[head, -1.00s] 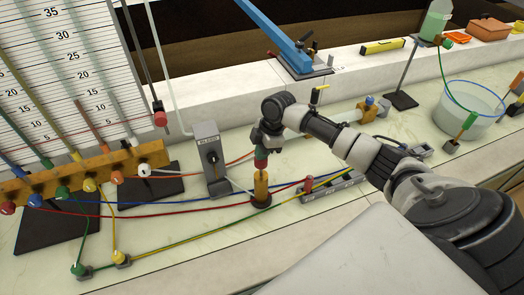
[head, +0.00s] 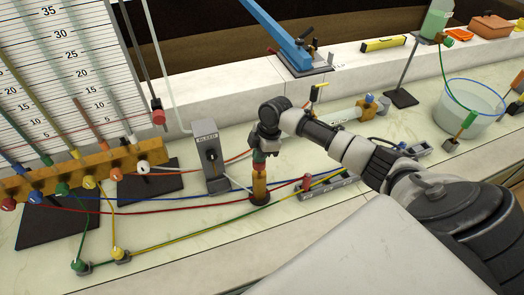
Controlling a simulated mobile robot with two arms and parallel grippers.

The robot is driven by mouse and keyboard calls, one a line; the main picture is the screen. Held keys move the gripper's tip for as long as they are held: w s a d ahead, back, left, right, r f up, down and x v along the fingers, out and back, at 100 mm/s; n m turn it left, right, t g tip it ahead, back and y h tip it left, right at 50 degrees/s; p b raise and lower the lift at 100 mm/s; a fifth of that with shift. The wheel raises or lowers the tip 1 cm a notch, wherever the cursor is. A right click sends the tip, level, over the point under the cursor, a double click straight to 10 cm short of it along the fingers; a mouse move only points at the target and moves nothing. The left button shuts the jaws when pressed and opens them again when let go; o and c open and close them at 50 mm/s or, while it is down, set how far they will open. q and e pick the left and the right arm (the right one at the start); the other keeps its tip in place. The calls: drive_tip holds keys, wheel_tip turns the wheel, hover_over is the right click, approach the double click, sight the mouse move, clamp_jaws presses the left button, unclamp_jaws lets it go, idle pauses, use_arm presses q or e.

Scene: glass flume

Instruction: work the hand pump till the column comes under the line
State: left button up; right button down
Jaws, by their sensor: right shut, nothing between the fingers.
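The hand pump (head: 260,188) is a small upright brass-coloured cylinder on a dark base, with a red and greenish part at its top. My right gripper (head: 262,152) is shut and points down right over the pump's top. It hides the upper end, and I cannot tell whether it touches it. A board with a ruled scale (head: 58,75) stands at the left, with several slanting tubes in front of it. Their coloured lower ends meet an orange-brown manifold (head: 110,163). The liquid levels and any marked line are too fine to read. My left gripper is not in view.
Coloured hoses run low over the bench around the pump. A grey strip with a red knob (head: 308,182) lies to its right. A blue-armed device (head: 300,62) stands on the ledge behind.

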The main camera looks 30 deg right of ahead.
wheel_tip(320, 180, up, 2)
drive_tip(key=shift+r+p, duration=0.1)
drive_tip(key=shift+p, duration=0.45)
drive_tip(key=shift+s+d+r+b, duration=0.1)
drive_tip(key=shift+d+r+b, duration=0.7)
drive_tip(key=shift+r+b, duration=0.3)
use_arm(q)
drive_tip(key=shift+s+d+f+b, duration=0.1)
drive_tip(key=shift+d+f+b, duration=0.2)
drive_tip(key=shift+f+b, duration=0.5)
use_arm(e)
drive_tip(key=v, duration=0.7)
drive_tip(key=shift+a, duration=0.25)
use_arm(q)
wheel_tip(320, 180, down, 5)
drive_tip(key=b, duration=0.5)
use_arm(e)
wheel_tip(320, 180, up, 5)
drive_tip(key=shift+d, duration=0.1)
drive_tip(key=shift+f, duration=0.15)
